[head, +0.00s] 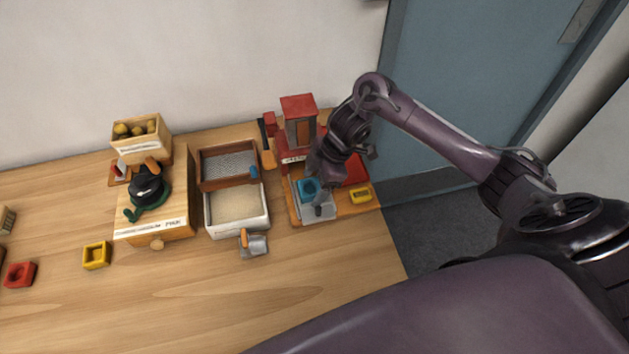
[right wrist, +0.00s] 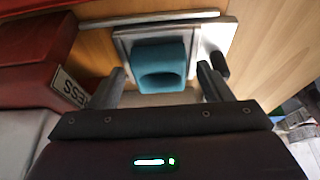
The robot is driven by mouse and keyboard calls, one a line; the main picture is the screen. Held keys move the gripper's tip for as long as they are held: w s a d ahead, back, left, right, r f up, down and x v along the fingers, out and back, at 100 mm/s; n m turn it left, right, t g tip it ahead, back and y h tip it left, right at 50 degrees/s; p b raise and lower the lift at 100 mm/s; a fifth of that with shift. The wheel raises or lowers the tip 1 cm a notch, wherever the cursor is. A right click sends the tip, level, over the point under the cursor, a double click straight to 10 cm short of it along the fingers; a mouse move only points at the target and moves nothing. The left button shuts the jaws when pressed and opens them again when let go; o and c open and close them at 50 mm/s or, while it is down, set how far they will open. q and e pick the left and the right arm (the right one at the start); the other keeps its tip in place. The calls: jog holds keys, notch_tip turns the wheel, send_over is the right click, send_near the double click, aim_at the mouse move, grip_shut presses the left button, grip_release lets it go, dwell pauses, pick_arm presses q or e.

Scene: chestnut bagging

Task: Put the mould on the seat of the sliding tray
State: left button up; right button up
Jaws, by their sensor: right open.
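The blue mould (head: 308,188) sits on the grey sliding tray (head: 318,212) in front of the red press. In the right wrist view the blue mould (right wrist: 162,62) lies upright on the grey plate (right wrist: 214,38), its hollow showing. The plate's seat is hidden under it, so I cannot tell how exactly it fits. My right gripper (head: 319,180) is just above the mould. Its open fingers (right wrist: 162,72) stand to either side of the mould, with gaps between. My left gripper is not in view.
The red press (head: 299,108) stands behind the tray. A yellow mould (head: 360,195) lies right of the tray; another yellow mould (head: 96,255) and a red mould (head: 20,275) lie at left. A white sand box (head: 236,232) and metal scoop (head: 254,246) are left. The front table is clear.

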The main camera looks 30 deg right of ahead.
jog(key=shift+r, duration=0.1)
jog(key=p+v, duration=0.1)
jog(key=v, duration=1.1)
